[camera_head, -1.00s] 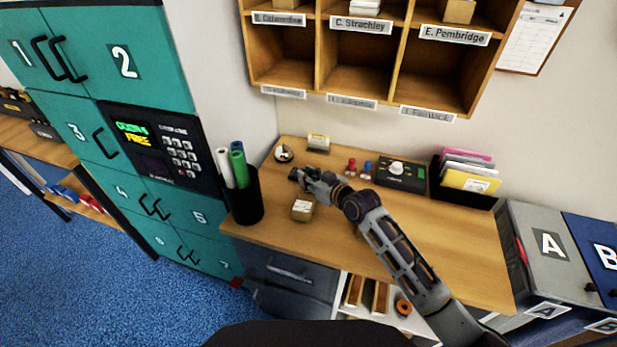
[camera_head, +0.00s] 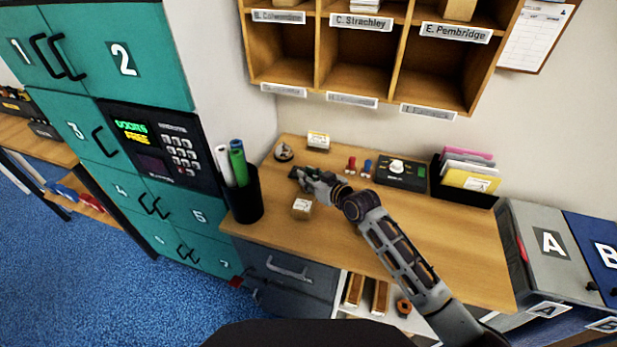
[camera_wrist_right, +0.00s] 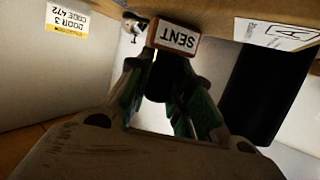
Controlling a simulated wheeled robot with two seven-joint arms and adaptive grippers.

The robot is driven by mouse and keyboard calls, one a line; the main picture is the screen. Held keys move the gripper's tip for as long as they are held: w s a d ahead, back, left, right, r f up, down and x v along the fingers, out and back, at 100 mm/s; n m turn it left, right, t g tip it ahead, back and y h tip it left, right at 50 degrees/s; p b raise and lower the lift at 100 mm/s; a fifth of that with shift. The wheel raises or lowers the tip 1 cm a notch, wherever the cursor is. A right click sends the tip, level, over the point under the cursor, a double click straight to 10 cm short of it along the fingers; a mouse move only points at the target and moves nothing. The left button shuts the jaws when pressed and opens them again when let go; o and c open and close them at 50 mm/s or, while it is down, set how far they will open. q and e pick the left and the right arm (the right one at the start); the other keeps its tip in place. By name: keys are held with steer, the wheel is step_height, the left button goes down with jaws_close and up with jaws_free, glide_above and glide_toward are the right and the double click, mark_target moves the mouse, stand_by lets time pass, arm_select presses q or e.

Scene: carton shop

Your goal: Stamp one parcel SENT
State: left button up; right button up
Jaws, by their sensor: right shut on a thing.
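My right gripper (camera_head: 306,178) is over the left part of the wooden desk (camera_head: 430,230). It is shut on a stamp with a dark handle; the stamp's brown block reads SENT (camera_wrist_right: 173,39) in the right wrist view. A small brown parcel (camera_head: 302,208) with a white label lies on the desk, just nearer than the gripper. A dark patch lies at the fingertips in the head view; I cannot tell what it is. My left gripper is not in view.
A black cup (camera_head: 245,196) of rolled tubes stands left of the parcel. A small labelled box (camera_head: 318,141), red (camera_head: 351,166) and blue (camera_head: 367,168) pieces and a black device (camera_head: 401,173) stand at the back. The desk's right part is clear.

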steer(key=shift+f, duration=0.25)
stand_by(0.8)
steer(key=shift+r, duration=0.15)
steer(key=shift+r+p, duration=3.1)
steer(key=shift+r, duration=0.4)
